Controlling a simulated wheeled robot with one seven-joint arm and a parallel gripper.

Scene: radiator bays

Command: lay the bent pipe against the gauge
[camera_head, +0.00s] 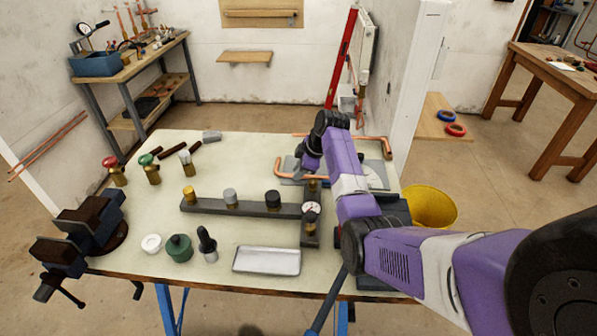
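A bent copper pipe (290,177) with a short upturned end is at the back right of the bench, just below my gripper (311,167). My gripper points down over it; its fingertips are small and dark, so I cannot tell whether they hold the pipe. A second bent copper pipe (386,146) lies behind, partly hidden by my arm.
A dark bar (205,206) carries several fittings across the bench (235,155). A vise (90,225) is at the left edge. Valves, caps and a metal tray (266,261) stand around the bar. A yellow bucket (432,206) is on the floor at right.

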